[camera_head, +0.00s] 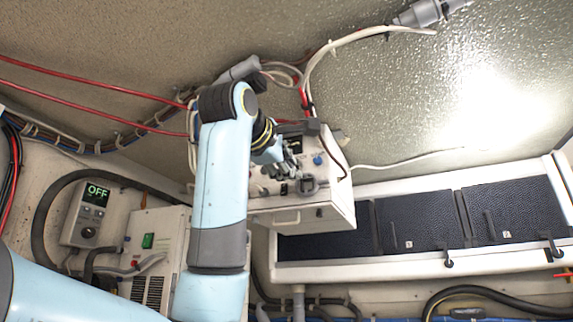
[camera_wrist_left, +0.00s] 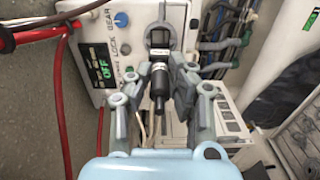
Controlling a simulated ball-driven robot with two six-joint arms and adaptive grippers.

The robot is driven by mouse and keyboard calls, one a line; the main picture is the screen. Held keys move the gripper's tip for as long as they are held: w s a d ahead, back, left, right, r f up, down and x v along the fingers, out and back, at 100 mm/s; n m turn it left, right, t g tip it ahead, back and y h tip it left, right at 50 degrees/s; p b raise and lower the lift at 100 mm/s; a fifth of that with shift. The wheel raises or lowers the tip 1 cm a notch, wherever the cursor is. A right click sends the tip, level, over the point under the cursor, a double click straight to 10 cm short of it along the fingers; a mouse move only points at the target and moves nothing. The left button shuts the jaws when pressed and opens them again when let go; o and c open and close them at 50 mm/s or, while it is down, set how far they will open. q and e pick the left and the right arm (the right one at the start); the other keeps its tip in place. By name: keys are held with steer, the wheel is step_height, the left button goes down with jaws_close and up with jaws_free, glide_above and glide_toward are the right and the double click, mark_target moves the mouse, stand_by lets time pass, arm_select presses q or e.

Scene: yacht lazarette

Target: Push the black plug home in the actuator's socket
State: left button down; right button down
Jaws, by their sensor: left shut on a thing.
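The actuator (camera_head: 335,212) is a white box on the wall, with a blue knob and dark parts on its face. In the left wrist view, its face (camera_wrist_left: 115,50) shows a blue knob, LOCK and GEAR labels and a green OFF display. My left gripper (camera_wrist_left: 160,72) is shut on the black plug (camera_wrist_left: 158,84), a dark cylinder between its fingers. The plug's far end is at the grey ring of the socket (camera_wrist_left: 148,38); how deep it sits I cannot tell. In the head view my left gripper (camera_head: 287,160) is at the actuator's face, and the plug is hard to make out. My right gripper is out of view.
Red cables (camera_head: 90,90) and a white hose (camera_head: 345,42) run near the actuator. A control unit reading OFF (camera_head: 88,212) and a white vented box (camera_head: 155,250) stand to the left. A white-framed dark panel (camera_head: 415,220) is to the right.

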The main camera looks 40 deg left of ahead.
arm_select(q)
steer(key=shift+p+x, duration=0.4)
steer(key=shift+x, duration=2.1)
steer(key=shift+w+a, duration=0.1)
steer(key=shift+w, duration=0.05)
steer(key=shift+p+x, duration=0.4)
steer(key=shift+x, duration=1.15)
steer(key=c, duration=1.2)
jaws_free()
steer(key=shift+o, duration=0.2)
steer(key=v, duration=1.2)
